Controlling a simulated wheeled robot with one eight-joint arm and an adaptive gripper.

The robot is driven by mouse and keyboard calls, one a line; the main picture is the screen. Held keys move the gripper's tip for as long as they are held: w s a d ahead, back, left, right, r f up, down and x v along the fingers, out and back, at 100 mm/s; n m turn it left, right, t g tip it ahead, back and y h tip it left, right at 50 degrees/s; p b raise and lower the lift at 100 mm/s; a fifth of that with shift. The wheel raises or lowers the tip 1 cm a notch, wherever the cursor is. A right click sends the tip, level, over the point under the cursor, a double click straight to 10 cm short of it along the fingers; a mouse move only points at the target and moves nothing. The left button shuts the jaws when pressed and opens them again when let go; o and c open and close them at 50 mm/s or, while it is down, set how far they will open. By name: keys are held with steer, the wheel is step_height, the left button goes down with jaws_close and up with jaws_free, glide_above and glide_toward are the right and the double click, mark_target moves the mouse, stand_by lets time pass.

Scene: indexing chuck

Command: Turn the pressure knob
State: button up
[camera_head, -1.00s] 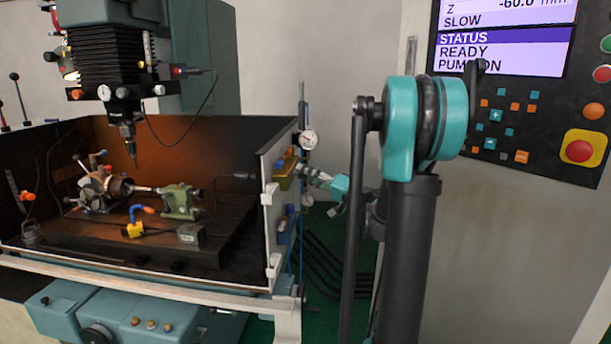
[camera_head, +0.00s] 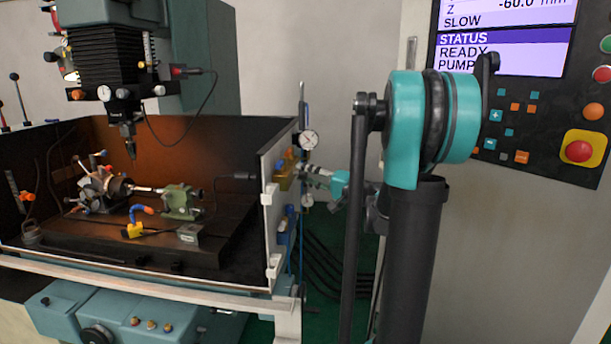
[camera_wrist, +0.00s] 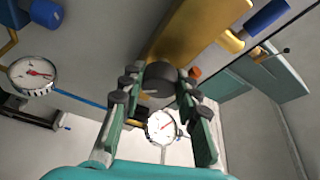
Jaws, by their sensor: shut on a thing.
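The pressure knob (camera_wrist: 160,77) is a dark round knob on the brass block in the wrist view. It sits between the fingertips of my gripper (camera_wrist: 159,92), which is shut on it. In the head view, my gripper (camera_head: 310,174) is at the brass block (camera_head: 285,170) on the machine's right side panel, and the knob itself cannot be made out there. The brass block (camera_wrist: 202,38) fills the upper middle of the wrist view. A white dial gauge (camera_wrist: 160,127) shows between my fingers, with a red needle.
Another dial gauge (camera_wrist: 32,73) is at the left of the wrist view. Blue cylinders (camera_wrist: 265,17) are close to the brass block. In the head view, the side panel (camera_head: 272,215) stands left of my gripper, and dark hoses (camera_head: 335,262) hang below. A control panel (camera_head: 545,110) is at the right.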

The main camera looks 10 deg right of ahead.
steer(key=o, duration=1.2)
steer(key=shift+c, duration=0.2)
steer(key=shift+d, duration=0.1)
steer(key=v, duration=1.2)
